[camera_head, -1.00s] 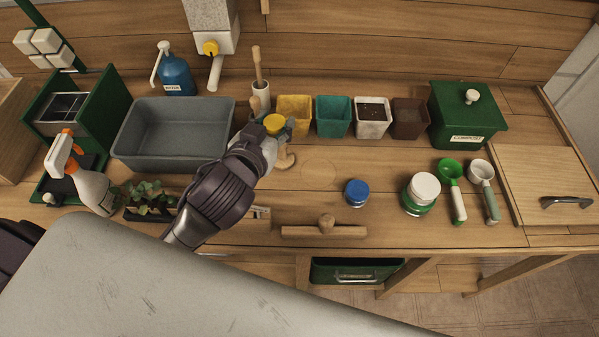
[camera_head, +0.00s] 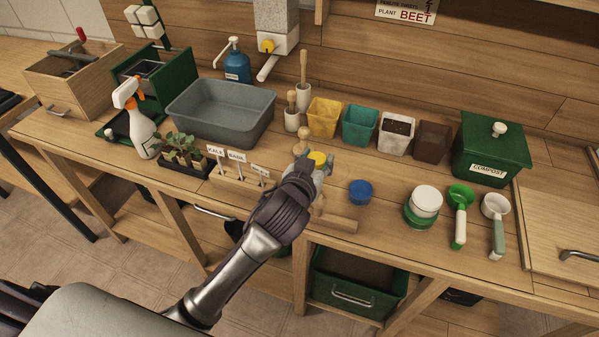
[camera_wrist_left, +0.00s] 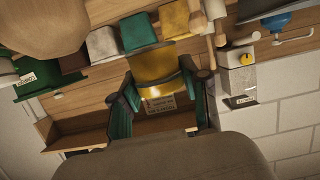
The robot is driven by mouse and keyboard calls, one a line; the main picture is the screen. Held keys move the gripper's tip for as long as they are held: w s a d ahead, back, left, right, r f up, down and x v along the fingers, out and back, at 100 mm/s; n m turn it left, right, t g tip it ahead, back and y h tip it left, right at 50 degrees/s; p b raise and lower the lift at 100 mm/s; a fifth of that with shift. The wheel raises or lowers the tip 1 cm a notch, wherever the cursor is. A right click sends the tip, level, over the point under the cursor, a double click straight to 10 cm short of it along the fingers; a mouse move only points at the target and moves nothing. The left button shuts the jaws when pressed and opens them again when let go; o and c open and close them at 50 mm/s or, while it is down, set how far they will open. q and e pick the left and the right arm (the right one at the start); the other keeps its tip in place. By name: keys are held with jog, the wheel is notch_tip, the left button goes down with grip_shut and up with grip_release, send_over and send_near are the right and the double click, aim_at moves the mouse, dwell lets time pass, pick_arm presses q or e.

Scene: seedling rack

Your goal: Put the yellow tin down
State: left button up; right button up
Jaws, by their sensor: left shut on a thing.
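The yellow tin (camera_head: 318,157) is between the fingers of my left gripper (camera_head: 320,168), which is shut on it. Only its yellow top shows in the head view. In the left wrist view the yellow tin (camera_wrist_left: 156,68) sits between the two dark fingers (camera_wrist_left: 158,92). The gripper is over the front half of the bench, left of the blue-lidded tin (camera_head: 360,191) and behind the wooden bar tool (camera_head: 335,221). I cannot tell whether the tin touches the bench. My right gripper is not in view.
A row of pots starts with a yellow pot (camera_head: 323,117) behind the gripper. A grey basin (camera_head: 222,112) and a seedling tray (camera_head: 184,166) are to the left. Labelled tags (camera_head: 238,170) stand near the front edge. A white-lidded jar (camera_head: 424,203) is to the right.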

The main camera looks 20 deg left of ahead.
pick_arm(q)
jog(key=w+a+f, duration=0.1)
jog(key=a+f, duration=0.1)
jog(key=w+a+f, duration=0.1)
jog(key=a, duration=0.1)
jog(key=shift+w+f, duration=0.3)
jog(key=shift+w, duration=0.05)
notch_tip(320, 180, down, 4)
jog(key=shift+r+p, duration=0.25)
jog(key=shift+p, duration=0.05)
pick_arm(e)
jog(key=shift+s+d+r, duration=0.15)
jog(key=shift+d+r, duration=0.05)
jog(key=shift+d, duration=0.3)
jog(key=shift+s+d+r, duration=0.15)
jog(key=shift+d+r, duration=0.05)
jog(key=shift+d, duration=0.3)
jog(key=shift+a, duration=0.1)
